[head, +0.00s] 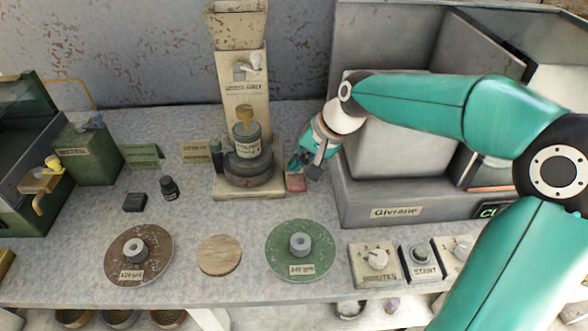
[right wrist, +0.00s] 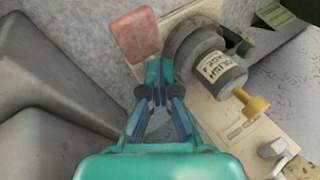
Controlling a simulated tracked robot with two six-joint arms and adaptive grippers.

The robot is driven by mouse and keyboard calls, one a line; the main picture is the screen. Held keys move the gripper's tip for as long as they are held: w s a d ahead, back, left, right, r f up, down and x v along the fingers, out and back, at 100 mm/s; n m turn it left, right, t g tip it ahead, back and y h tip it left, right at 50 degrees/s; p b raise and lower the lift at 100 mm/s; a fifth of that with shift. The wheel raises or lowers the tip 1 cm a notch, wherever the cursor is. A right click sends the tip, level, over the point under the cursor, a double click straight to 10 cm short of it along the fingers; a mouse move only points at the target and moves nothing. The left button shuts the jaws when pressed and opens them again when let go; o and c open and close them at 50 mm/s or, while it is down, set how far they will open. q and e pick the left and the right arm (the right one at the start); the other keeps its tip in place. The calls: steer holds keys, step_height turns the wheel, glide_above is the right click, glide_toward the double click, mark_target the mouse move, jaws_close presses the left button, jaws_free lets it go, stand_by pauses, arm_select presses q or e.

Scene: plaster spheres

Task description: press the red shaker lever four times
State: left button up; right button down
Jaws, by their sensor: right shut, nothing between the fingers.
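The red lever (head: 296,183) is a small flat pinkish-red pad at the right of the base of the tall cream shaker stand (head: 243,90). The pad also shows in the right wrist view (right wrist: 136,35), at the upper middle, uncovered. My right gripper (head: 300,166) is shut and empty, just behind and above the pad in the head view. In the right wrist view its fingertips (right wrist: 158,68) point toward the pad's near edge and appear close to it. I cannot tell whether they touch it. My left gripper is not in view.
A labelled grey jar (head: 247,140) with a yellow knob stands on the shaker's round base. A large grey machine (head: 400,195) is close on the right. Discs (head: 300,268) and control boxes (head: 375,262) lie along the front. The bench between the discs and shaker is mostly clear.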

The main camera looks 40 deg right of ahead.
steer(key=shift+s+a+f+b, duration=0.15)
steer(key=shift+s+f+b, duration=0.1)
steer(key=shift+f+b, duration=0.3)
steer(key=shift+s+a+f+b, duration=0.2)
steer(key=shift+f+b, duration=0.2)
steer(key=shift+f, duration=0.2)
stand_by(1.3)
steer(key=shift+w+d+r+p, duration=0.15)
steer(key=shift+r+p, duration=0.3)
steer(key=shift+r, duration=0.05)
steer(key=shift+w+d+r+p, duration=0.1)
steer(key=shift+r+p, duration=0.35)
steer(key=shift+w+d+r+p, duration=0.15)
steer(key=shift+w+r+p, duration=0.1)
steer(key=shift+r+p, duration=0.35)
steer(key=shift+w+d+r+p, duration=0.15)
steer(key=shift+w+r+p, duration=0.1)
steer(key=shift+r+p, duration=0.3)
steer(key=r+p, duration=0.1)
steer(key=w+r+p, duration=0.1)
steer(key=r+p, duration=0.1)
steer(key=d+r+p, duration=0.1)
steer(key=shift+w+r, duration=0.35)
steer(key=shift+w, duration=0.05)
